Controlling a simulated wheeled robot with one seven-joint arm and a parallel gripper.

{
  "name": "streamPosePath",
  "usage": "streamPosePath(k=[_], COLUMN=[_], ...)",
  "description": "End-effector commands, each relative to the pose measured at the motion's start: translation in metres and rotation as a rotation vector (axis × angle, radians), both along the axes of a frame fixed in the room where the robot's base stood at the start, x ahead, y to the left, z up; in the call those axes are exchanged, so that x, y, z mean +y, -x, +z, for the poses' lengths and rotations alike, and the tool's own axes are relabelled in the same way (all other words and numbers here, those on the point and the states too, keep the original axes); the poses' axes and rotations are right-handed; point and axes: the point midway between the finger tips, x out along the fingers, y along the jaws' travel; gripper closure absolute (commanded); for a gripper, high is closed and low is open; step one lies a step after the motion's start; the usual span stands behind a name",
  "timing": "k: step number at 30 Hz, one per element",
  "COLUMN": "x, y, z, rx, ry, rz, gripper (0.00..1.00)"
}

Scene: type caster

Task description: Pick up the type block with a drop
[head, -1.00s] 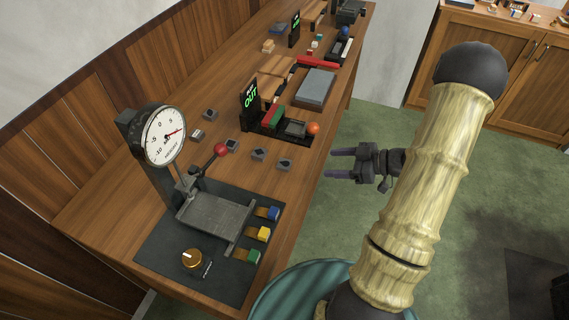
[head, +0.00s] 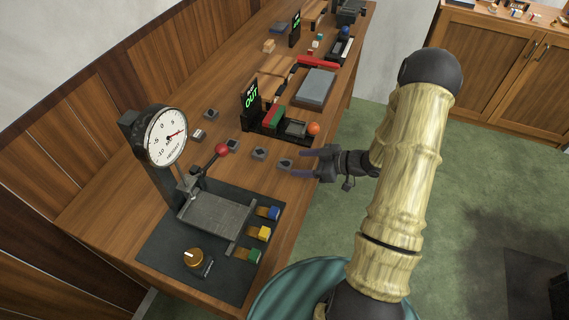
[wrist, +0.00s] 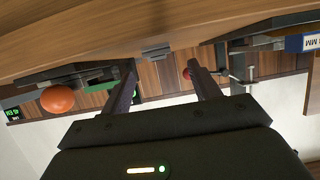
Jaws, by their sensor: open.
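Several small grey type blocks lie on the wooden bench. In the head view one block (head: 285,164) is nearest the bench's front edge, with another (head: 259,153) and a third (head: 232,145) further in. Their top marks are too small to read, so I cannot tell which bears a drop. My gripper (head: 300,163) is open at the bench's front edge, its fingers pointing at the nearest block. In the wrist view a grey block (wrist: 155,50) shows between and beyond the fingertips (wrist: 161,70); the fingers do not appear to touch it.
A dial gauge (head: 166,135) with a red-knobbed lever (head: 221,150) stands on a dark mat to the left. A black fixture with an orange ball (head: 313,128) and green OUT sign (head: 250,99) is just beyond the blocks. Bare wood surrounds the blocks.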

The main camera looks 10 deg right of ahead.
Motion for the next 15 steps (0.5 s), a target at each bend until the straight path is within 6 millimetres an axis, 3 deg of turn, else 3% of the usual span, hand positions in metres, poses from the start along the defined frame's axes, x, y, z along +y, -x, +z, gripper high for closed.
streamPosePath(k=[9, 15], x=[0.031, 0.037], y=[-0.021, -0.026], z=[-0.018, -0.022], rx=[0.002, 0.000], ry=[-0.001, 0.000], rz=[0.003, 0.001], gripper=[0.38, 0.38])
